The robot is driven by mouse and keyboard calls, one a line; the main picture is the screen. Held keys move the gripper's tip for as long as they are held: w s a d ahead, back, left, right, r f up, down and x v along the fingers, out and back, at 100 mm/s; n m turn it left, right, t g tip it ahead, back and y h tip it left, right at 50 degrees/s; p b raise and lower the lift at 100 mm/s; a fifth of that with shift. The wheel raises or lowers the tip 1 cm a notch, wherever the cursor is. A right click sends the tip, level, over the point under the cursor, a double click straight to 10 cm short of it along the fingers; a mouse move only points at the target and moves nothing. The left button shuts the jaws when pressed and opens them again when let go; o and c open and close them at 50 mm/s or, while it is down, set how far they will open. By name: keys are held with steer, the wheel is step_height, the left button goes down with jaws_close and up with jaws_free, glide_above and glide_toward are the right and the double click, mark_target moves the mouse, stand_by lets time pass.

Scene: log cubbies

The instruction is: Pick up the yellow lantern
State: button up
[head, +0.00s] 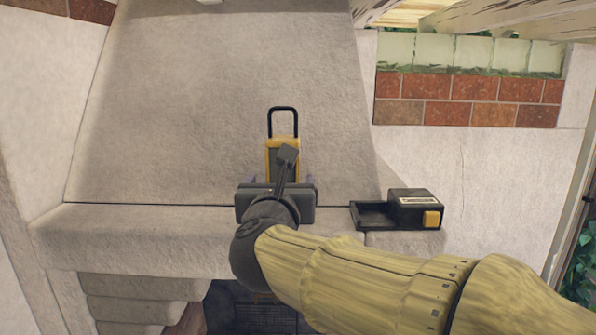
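The yellow lantern (271,147) stands upright at the mantel ledge, against the sloped grey chimney hood. It has a black loop handle (283,108) on top. Its lower part is hidden behind my gripper. My gripper (282,179) is in front of the lantern and points toward it. Its finger tips show to the left and right of the lantern, spread wider than its body, so it looks open. I cannot tell whether either finger touches the lantern.
A black device with a yellow button (415,208) and an open tray part sits on the ledge to the right. The stone ledge (140,232) is bare on the left. Below is a dark fireplace opening (238,305). Brick and plaster wall stands at right.

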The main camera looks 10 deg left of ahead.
steer(key=p+x, duration=0.1)
steer(key=x, duration=0.2)
steer(key=shift+r, duration=0.1)
steer(key=shift+w+a, duration=0.1)
steer(key=shift+w, duration=0.35)
steer(key=shift+s, duration=0.25)
steer(key=shift+w+a+p, duration=0.1)
steer(key=shift+w+p, duration=0.3)
steer(key=shift+p, duration=0.3)
steer(key=p+x, duration=0.2)
steer(key=x, duration=0.1)
steer(key=shift+w, duration=0.3)
steer(key=shift+w+p, duration=0.4)
steer(key=shift+w, duration=0.1)
steer(key=shift+f, duration=0.25)
steer(key=shift+s, duration=0.1)
